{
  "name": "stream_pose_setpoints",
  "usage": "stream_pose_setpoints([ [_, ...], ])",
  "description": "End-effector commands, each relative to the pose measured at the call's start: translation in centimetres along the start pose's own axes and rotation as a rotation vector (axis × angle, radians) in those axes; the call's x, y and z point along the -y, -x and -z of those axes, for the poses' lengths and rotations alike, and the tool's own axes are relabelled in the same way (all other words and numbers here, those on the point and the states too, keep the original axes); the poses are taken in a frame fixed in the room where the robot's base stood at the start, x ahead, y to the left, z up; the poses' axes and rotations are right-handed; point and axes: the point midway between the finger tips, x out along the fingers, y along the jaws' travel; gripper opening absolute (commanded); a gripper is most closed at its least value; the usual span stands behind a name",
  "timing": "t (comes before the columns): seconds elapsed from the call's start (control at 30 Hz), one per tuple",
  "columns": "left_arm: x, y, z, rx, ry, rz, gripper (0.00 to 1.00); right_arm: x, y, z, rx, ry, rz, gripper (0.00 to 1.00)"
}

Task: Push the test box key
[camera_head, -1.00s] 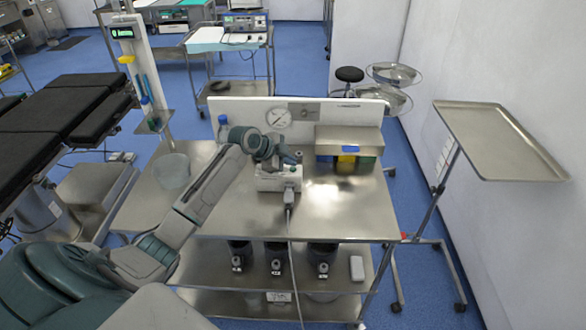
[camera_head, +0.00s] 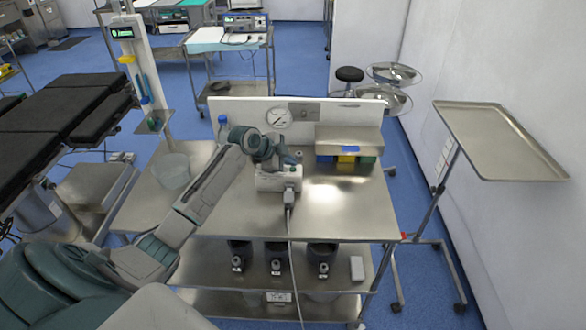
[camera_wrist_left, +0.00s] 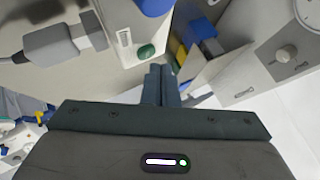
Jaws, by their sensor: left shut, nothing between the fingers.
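The test box (camera_head: 268,183) is a small white box on the steel table, with a grey plug and cable at its front. In the left wrist view the white box (camera_wrist_left: 122,20) carries a round green key (camera_wrist_left: 146,51) and a blue part at the top edge of the picture. My left gripper (camera_wrist_left: 160,70) is shut and empty, with its fingertips close to the green key; I cannot tell whether they touch. In the head view my left gripper (camera_head: 290,160) is over the back of the box and hides part of it. My right gripper is not in view.
A steel shelf with blue, yellow and green bins (camera_head: 346,158) stands behind to the right. A blue-capped bottle (camera_head: 222,128) and a clear bowl (camera_head: 172,170) are on the left. The table's right half (camera_head: 345,205) is clear. A tray stand (camera_head: 500,140) is farther right.

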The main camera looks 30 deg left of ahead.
Motion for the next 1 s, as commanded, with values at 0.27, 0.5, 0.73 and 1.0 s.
stream_pose_setpoints([
  [0.27,-0.03,-0.04,-0.03,0.000,0.000,0.000,0.00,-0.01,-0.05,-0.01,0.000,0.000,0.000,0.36],
  [0.5,-0.45,-0.61,-0.44,0.000,0.000,0.000,0.00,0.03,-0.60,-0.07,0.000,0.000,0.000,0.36],
  [0.73,-0.45,-0.61,-0.44,0.000,0.000,0.000,0.00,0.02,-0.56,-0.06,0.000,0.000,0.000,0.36],
  [1.0,-0.53,-0.71,-0.52,0.000,0.000,0.000,0.00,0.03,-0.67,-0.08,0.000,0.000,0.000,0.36],
])
